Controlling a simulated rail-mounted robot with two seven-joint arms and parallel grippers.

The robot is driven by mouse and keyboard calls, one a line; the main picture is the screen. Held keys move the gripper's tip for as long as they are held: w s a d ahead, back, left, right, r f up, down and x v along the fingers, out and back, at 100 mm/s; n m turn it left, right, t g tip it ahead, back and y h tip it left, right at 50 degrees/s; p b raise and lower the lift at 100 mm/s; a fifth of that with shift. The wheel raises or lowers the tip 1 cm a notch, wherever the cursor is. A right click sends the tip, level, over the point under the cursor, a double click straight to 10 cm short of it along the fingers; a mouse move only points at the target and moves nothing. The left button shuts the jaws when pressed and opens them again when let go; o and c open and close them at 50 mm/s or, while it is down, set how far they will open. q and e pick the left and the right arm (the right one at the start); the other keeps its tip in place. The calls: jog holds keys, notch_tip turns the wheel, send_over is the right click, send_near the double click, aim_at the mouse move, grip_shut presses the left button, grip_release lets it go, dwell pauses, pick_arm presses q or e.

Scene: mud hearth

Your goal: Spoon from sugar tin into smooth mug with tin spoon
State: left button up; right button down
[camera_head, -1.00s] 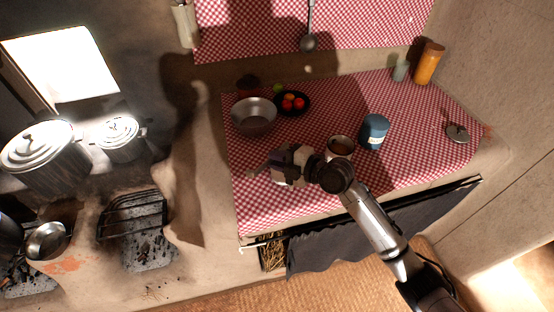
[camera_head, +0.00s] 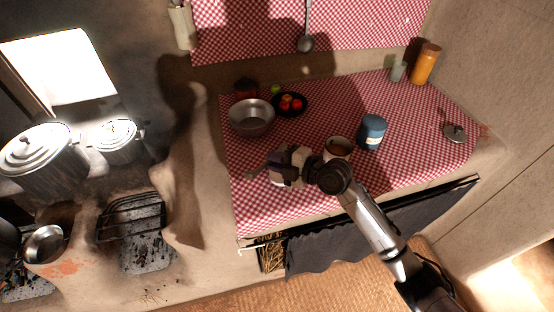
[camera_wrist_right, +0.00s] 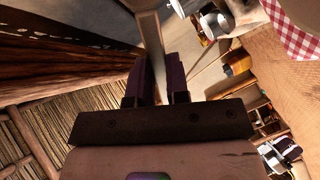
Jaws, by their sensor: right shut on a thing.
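My right gripper (camera_head: 275,168) is over the front left of the checked cloth, shut on the tin spoon (camera_head: 250,174), whose end pokes out to the left. In the right wrist view the spoon's handle (camera_wrist_right: 152,40) stands between the two fingers (camera_wrist_right: 160,82). A blue tin with a pale label, seemingly the sugar tin (camera_head: 372,131), stands right of the gripper. A mug with brown contents (camera_head: 338,147) stands between them, just behind my wrist. Something pale shows under the gripper, mostly hidden. I cannot tell which mug is the smooth one. My left gripper is out of view.
A metal bowl (camera_head: 251,117) and a dark plate of red fruit (camera_head: 290,104) stand behind the gripper. A lid (camera_head: 455,133) lies at the right. An orange jar (camera_head: 425,64) and a grey-green cup (camera_head: 398,71) stand at the back right. The stove with pots is left.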

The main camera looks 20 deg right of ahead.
jog(key=shift+r, duration=0.15)
notch_tip(320, 180, up, 5)
jog(key=p, duration=0.3)
dwell(0.4)
